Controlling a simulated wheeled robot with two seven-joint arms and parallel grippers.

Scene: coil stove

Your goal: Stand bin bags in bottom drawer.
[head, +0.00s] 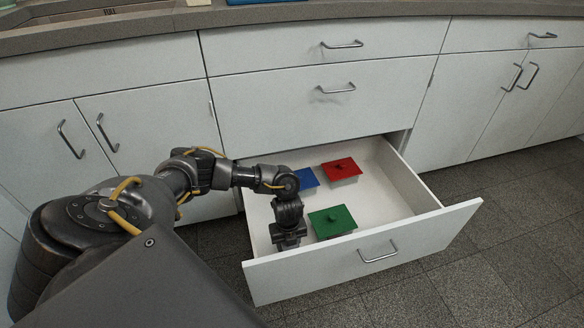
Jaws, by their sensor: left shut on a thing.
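The bottom drawer (375,258) is pulled open, and its white floor shows. My left gripper (288,238) points down inside the drawer, at its left front corner, just left of a green-lidded box. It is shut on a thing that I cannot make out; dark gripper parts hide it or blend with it. I cannot pick out the bin bags for certain. My right gripper is not in view.
In the drawer are the green-lidded box (332,221), a red-lidded box (341,169) and a blue-lidded one (307,178), partly hidden by my arm. The drawer's right side is clear. Shut drawers (300,110) and a grey counter (250,14) rise behind.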

